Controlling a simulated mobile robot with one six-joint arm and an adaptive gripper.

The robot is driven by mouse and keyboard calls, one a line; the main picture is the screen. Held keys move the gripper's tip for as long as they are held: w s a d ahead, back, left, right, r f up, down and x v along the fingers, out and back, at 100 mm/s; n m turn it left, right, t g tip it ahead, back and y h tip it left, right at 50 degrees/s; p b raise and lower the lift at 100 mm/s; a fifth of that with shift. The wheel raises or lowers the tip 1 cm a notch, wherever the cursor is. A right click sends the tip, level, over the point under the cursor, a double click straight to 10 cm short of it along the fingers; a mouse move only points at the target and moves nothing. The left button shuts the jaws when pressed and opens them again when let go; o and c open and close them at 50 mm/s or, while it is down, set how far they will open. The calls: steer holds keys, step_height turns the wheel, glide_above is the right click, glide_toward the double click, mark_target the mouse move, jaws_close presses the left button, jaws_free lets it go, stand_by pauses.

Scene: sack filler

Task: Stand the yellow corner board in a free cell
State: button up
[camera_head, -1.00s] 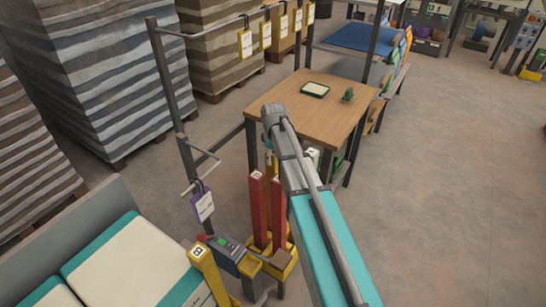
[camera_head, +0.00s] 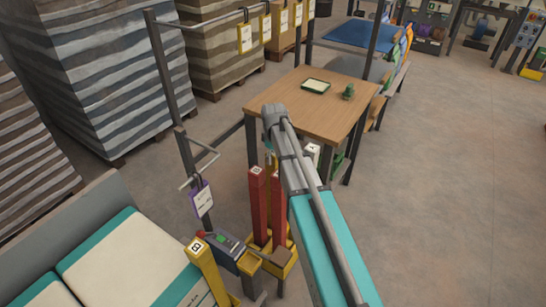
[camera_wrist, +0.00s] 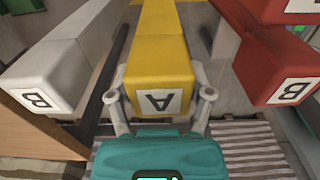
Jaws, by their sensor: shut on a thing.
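In the wrist view my gripper (camera_wrist: 160,96) is shut on the yellow corner board (camera_wrist: 161,55), with one finger on each side near its end marked A. The board runs away from the camera, and its far end is out of view. A white board (camera_wrist: 45,75) marked B is on its left and a red board (camera_wrist: 268,68) marked B on its right, both apart from it. In the head view two red boards (camera_head: 258,205) stand upright in a yellow-edged stand (camera_head: 284,262). My arm hides the gripper and most of the held board there; its foot cannot be seen.
A wooden table (camera_head: 310,110) with a small tray (camera_head: 316,86) stands behind the boards. Another yellow post (camera_head: 207,268) marked B is at the lower left, near pale sacks (camera_head: 130,262). A control box (camera_head: 222,245) adjoins the stand. Floor at right is clear.

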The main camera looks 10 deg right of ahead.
steer(key=o, duration=1.3)
steer(key=shift+r, duration=0.25)
step_height(320, 180, up, 17)
steer(key=p, duration=1.7)
steer(key=s+d, duration=0.6)
steer(key=shift+s+d+r+p, duration=0.15)
steer(key=shift+r+p, duration=0.05)
steer(key=shift+p, duration=0.2)
steer(key=s+a+m, duration=0.2)
steer(key=s+m, duration=0.1)
steer(key=s, duration=0.2)
steer(key=s+a+m, duration=0.2)
steer(key=s+m, duration=0.1)
steer(key=s, duration=0.2)
steer(key=s+a+m, duration=0.2)
steer(key=s+m, duration=0.1)
steer(key=s, duration=0.2)
steer(key=shift+a, duration=0.25)
